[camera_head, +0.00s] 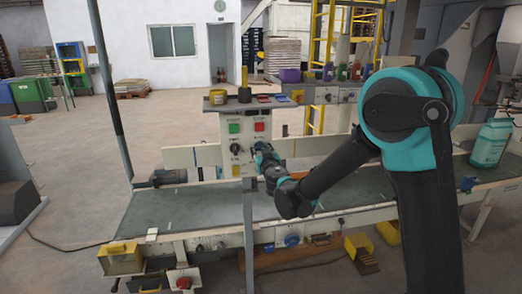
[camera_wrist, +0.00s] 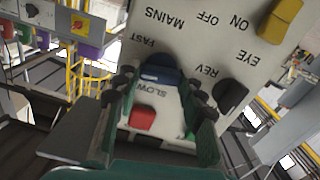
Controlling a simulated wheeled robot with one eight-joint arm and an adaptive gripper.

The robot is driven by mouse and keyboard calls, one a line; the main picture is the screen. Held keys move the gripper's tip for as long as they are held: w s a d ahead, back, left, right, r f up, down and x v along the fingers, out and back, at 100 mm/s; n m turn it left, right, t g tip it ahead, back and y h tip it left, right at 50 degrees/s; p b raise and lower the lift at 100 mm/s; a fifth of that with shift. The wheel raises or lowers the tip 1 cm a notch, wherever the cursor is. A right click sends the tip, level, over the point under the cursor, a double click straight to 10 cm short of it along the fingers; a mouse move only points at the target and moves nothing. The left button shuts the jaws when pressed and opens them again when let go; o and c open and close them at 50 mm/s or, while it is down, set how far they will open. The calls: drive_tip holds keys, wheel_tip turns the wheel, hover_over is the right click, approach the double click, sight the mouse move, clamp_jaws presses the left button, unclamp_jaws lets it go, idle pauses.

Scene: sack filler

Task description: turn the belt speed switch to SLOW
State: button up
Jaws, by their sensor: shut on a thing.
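The belt speed switch is a dark blue knob (camera_wrist: 160,70) on a pale control panel (camera_wrist: 185,42), beside the FAST and SLOW labels. The panel appears upside down in the wrist view. My gripper (camera_wrist: 163,88) has its fingers on both sides of the knob and is shut on it. I cannot tell for certain which label the knob points to. In the head view the panel (camera_head: 246,140) stands behind the belt, and my gripper (camera_head: 261,150) is at its right side, hiding the switch.
A black knob (camera_wrist: 232,95) sits by the EYE and REV labels, close to one finger. A yellow knob (camera_wrist: 281,20) and a red button (camera_wrist: 142,118) are also on the panel. The green belt (camera_head: 190,208) runs below. A teal jug (camera_head: 490,144) stands at right.

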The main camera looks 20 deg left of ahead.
drive_tip(key=n, duration=0.4)
drive_tip(key=shift+a, duration=0.1)
drive_tip(key=n, duration=0.8)
drive_tip(key=shift+s+f+n, duration=0.1)
drive_tip(key=shift+n, duration=2.1)
drive_tip(key=o, duration=1.2)
drive_tip(key=shift+c, duration=0.2)
drive_tip(key=shift+s, duration=0.1)
drive_tip(key=v, duration=1.1)
drive_tip(key=shift+s, duration=0.4)
